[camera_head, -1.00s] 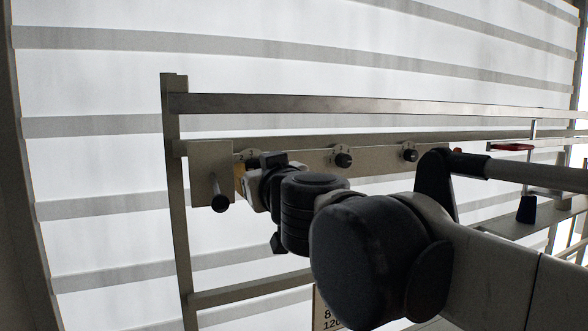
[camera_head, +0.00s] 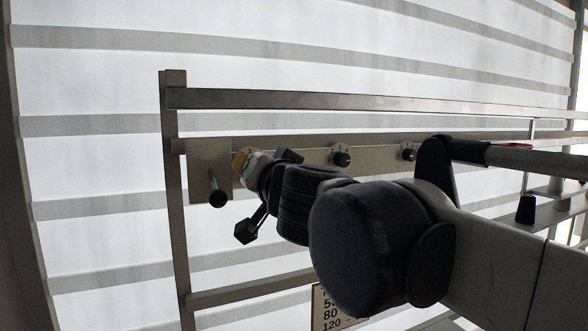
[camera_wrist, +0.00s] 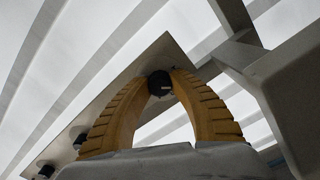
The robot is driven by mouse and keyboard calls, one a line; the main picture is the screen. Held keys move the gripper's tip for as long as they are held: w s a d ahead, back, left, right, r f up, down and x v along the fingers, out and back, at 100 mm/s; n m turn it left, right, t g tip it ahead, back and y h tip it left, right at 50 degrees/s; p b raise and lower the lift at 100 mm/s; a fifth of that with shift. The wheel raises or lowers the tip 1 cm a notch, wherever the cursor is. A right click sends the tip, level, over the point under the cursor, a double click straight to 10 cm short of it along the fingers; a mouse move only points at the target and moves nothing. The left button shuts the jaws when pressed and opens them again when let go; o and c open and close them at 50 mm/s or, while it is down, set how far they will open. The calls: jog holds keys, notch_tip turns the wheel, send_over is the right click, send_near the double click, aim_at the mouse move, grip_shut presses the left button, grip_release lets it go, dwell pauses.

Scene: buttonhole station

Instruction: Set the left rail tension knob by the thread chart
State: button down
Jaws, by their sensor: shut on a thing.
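The left rail tension knob (camera_wrist: 160,84) is a small dark knob with a pale mark, on a beige rail plate. My gripper (camera_wrist: 160,82) has two ribbed yellow fingers, and their tips are closed on either side of this knob. In the head view my gripper (camera_head: 241,163) is at the left end of the rail (camera_head: 375,158), and it hides the knob and its dial there. The thread chart (camera_head: 331,310) is a pale card below my arm. Only part shows, with 80 and 120 readable; my arm covers the rest.
Two more dark knobs, the middle one (camera_head: 341,158) and the right one (camera_head: 408,153), sit along the rail. A lever with a dark round end (camera_head: 217,197) sticks out just left of my gripper. A dark blue cone (camera_head: 526,209) stands on the right shelf.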

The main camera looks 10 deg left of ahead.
jog(key=shift+m, duration=0.6)
jog(key=c, duration=1.1)
grip_release()
jog(key=v, duration=1.2)
